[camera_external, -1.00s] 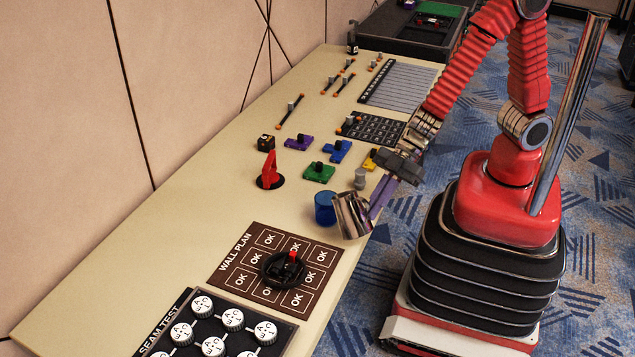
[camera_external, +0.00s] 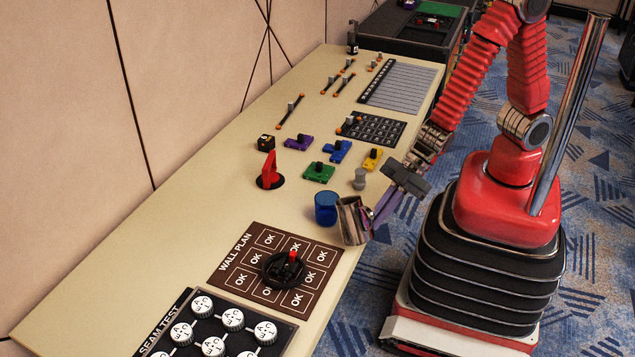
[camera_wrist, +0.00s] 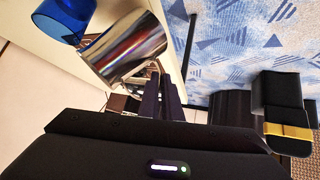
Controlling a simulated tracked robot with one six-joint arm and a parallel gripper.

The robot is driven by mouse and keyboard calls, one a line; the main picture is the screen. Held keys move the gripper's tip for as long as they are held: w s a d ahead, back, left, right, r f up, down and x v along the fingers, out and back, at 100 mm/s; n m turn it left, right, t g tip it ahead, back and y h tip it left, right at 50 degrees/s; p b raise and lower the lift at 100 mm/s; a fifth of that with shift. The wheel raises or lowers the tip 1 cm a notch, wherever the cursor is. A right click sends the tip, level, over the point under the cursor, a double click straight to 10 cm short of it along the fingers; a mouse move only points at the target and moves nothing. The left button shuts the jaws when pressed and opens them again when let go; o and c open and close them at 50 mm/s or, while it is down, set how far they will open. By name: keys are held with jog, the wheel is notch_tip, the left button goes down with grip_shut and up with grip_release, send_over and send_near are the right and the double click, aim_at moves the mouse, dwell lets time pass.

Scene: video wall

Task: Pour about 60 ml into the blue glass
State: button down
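The blue glass (camera_external: 326,208) stands upright on the table, and it also shows at the upper left of the wrist view (camera_wrist: 62,20). A shiny metal pitcher (camera_external: 352,222) is just to the right of the glass, close to the table's front edge. It appears nearly upright in the external view. My gripper (camera_external: 382,212) is shut on the pitcher's handle side. In the wrist view the pitcher (camera_wrist: 128,48) lies beyond my fingers (camera_wrist: 160,98), with its rim end toward the glass. The liquid and the level in the glass cannot be made out.
A grey knob (camera_external: 360,179) and a green block (camera_external: 319,172) are behind the glass. A red lever (camera_external: 270,172) stands to the left. The brown "Wall Plan" panel (camera_external: 232,270) with its black dial lies in front. Bare table lies left of the glass.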

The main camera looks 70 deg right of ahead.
jog(key=shift+s+a+f+n+t+h+b, duration=0.3)
jog(key=shift+s+a+f+t+b, duration=0.1)
jog(key=shift+s+f+t+b, duration=0.3)
jog(key=shift+s+a+f+n+t+h+b, duration=0.3)
jog(key=shift+s+f+n+t+b, duration=0.15)
jog(key=shift+s+f+t, duration=0.15)
jog(key=shift+s+a+f+n+t+h+b, duration=0.2)
jog(key=shift+s+a+f+n+t+b, duration=0.15)
jog(key=shift+s+f+t+b, duration=0.25)
dwell(0.4)
jog(key=shift+s+r, duration=0.1)
dwell(0.4)
